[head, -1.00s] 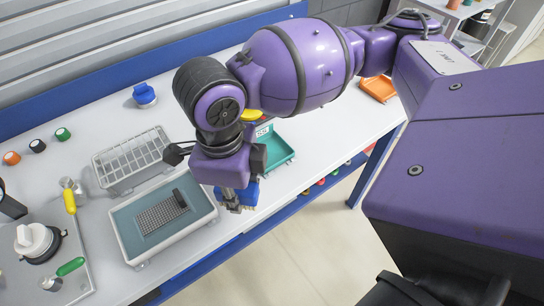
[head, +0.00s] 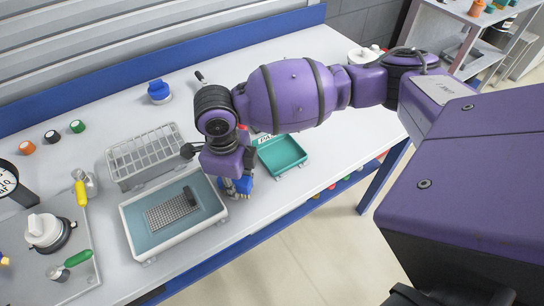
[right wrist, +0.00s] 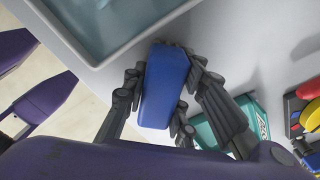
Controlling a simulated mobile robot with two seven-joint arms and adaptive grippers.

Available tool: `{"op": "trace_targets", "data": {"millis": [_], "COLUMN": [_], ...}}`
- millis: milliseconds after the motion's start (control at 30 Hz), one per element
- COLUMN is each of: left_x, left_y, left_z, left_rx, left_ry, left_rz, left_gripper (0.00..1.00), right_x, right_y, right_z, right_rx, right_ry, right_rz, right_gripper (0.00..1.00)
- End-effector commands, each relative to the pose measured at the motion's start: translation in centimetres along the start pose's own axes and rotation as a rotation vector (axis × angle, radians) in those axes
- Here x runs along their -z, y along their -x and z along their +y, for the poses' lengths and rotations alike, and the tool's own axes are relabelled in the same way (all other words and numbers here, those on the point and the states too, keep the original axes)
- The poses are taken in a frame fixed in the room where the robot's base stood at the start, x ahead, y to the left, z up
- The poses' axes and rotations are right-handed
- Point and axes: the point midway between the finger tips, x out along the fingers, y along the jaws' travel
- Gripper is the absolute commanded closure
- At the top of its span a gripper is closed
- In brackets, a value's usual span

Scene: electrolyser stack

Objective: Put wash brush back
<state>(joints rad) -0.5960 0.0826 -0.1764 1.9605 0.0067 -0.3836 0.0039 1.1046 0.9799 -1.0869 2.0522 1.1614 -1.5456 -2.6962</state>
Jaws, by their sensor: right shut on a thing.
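My right gripper (head: 230,187) is shut on a blue block-shaped brush (head: 243,184), beside the right end of the wash tray. The right wrist view shows the smooth blue back of the brush (right wrist: 165,85) between the dark fingers. Its bristle side is hidden there. The white-rimmed wash tray (head: 135,232) holds bluish liquid, a grey perforated plate (head: 165,212) and a dark block on the plate. The tray's corner (right wrist: 95,52) is close to the brush in the wrist view. A teal tray (head: 283,155) lies to the right of the gripper. My left gripper is not in view.
A wire rack (head: 145,155) stands behind the wash tray. A plate with valves (head: 75,260) is at the left. A blue-capped item (head: 159,92) and several coloured caps lie behind. The bench front edge is close by. Bench right of the teal tray is clear.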

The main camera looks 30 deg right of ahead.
Motion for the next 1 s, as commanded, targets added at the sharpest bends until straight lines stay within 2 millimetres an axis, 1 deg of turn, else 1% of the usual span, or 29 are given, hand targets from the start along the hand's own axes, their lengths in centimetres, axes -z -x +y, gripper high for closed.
{"op": "trace_targets", "data": {"millis": [167,300,333,400,467,800,867,967,1000], "left_x": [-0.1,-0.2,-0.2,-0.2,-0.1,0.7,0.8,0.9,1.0], "left_y": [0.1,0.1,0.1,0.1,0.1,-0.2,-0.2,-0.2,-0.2], "left_z": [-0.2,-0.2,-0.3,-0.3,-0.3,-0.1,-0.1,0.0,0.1], "left_rx": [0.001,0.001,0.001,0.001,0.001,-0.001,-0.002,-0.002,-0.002], "left_ry": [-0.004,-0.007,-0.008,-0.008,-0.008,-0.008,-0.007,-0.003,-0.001], "left_rz": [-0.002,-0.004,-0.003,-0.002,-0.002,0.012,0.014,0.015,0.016], "left_gripper": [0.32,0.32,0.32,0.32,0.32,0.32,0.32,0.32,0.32], "right_x": [-0.1,-0.1,-0.1,-0.1,-0.1,-0.2,-0.2,-0.3,-0.3], "right_y": [0.2,-0.1,-0.1,-0.1,-0.1,0.3,0.8,2.2,3.1], "right_z": [0.0,0.0,0.0,0.0,0.0,-0.1,-0.1,-0.1,-0.1], "right_rx": [0.002,0.001,0.002,0.002,0.002,0.003,0.004,0.005,0.006], "right_ry": [0.001,0.001,0.001,0.001,0.001,0.001,0.002,0.002,0.003], "right_rz": [-0.003,-0.003,-0.003,-0.003,-0.004,-0.005,-0.007,-0.009,-0.009], "right_gripper": [0.95,0.95,0.72,0.63,0.56,0.56,0.56,0.56,0.56]}}
